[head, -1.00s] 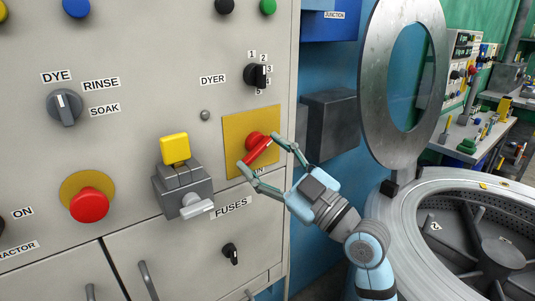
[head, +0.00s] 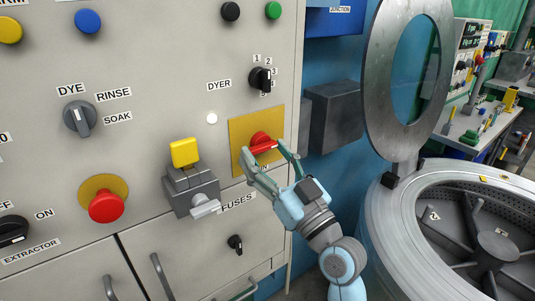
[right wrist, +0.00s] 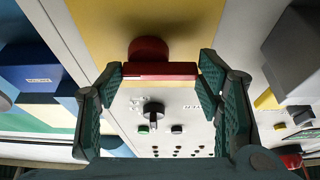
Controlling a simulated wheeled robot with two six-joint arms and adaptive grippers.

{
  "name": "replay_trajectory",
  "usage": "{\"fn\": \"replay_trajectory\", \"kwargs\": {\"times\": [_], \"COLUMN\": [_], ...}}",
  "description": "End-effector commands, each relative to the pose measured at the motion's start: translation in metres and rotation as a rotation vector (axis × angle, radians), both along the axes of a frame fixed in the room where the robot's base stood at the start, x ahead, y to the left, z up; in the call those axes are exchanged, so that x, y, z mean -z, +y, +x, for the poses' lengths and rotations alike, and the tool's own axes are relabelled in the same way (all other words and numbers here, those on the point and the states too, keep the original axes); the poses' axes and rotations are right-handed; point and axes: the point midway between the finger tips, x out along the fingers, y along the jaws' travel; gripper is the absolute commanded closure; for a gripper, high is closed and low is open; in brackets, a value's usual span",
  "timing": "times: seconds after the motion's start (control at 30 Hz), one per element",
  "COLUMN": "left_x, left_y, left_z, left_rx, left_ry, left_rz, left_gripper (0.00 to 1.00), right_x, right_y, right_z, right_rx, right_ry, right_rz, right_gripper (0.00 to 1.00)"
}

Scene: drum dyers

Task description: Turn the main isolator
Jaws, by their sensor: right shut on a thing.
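The main isolator, a red rotary knob with a bar handle (head: 263,146), sits on a yellow plate (head: 242,132) on the grey panel. Its bar lies nearly level, tilted slightly up to the right in the head view. My right gripper (head: 265,157) is shut on the bar, one finger at each end. In the right wrist view, the red bar (right wrist: 160,70) spans between the two green fingertips (right wrist: 161,71). The plate's lower label is partly hidden by my fingers. My left gripper is not in view.
A grey fuse switch (head: 192,190) with a yellow top juts out left of the plate. A red mushroom button (head: 106,206) is further left. A small white lamp (head: 212,118) is above left of the plate. A large round drum (head: 400,225) stands at the right.

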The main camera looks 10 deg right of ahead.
Motion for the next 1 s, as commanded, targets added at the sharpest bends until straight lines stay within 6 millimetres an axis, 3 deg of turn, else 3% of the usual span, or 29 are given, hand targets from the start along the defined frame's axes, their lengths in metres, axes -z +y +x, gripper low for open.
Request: {"fn": "replay_trajectory", "kwargs": {"times": [0.3,0.33,0.47,0.8,1.0], "left_x": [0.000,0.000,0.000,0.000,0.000], "left_y": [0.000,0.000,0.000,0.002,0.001], "left_z": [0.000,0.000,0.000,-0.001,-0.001], "left_rx": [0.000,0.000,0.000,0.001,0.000], "left_ry": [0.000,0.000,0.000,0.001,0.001], "left_rz": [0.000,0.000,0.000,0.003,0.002], "left_gripper": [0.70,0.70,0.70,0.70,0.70], "right_x": [-0.001,-0.001,-0.001,0.001,0.018], "right_y": [0.000,0.000,0.000,-0.001,-0.015], "right_z": [0.000,0.000,0.000,-0.002,-0.036], "right_rx": [-0.001,-0.001,0.000,0.001,0.002], "right_ry": [-0.002,-0.002,-0.002,0.000,0.003], "right_rz": [0.005,0.005,0.004,0.002,-0.003], "right_gripper": [0.68,0.39,0.20,0.20,0.20]}}
